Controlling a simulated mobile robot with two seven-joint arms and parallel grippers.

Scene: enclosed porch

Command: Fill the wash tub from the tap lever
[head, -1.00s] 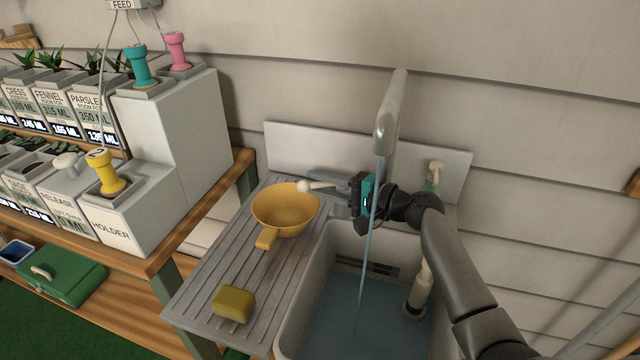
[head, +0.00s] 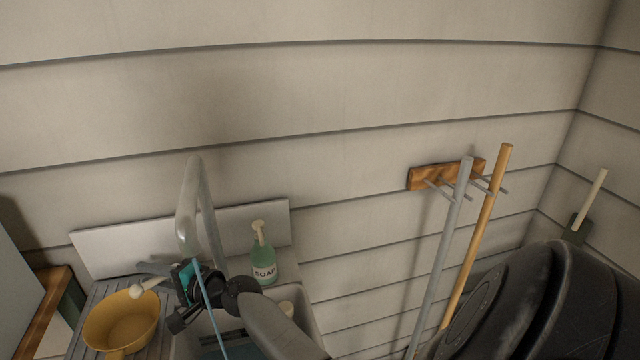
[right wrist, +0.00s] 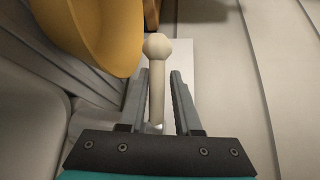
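The tap lever, a pale stick with a round knob (head: 145,287), sticks out to the left below the grey tap (head: 187,215). A thin blue stream of water (head: 207,300) runs from the spout down into the wash tub (head: 308,318), mostly cut off at the bottom of the head view. My right gripper (head: 153,278) is at the lever. In the right wrist view the lever (right wrist: 157,88) stands between its two parted fingers, with narrow gaps at the sides. My left gripper is not in view.
A yellow pan (head: 122,320) sits on the ribbed drainboard (head: 84,328) close to the lever. A green soap bottle (head: 263,262) stands behind the tub. A wall rack (head: 425,176) with long poles (head: 475,240) is to the right.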

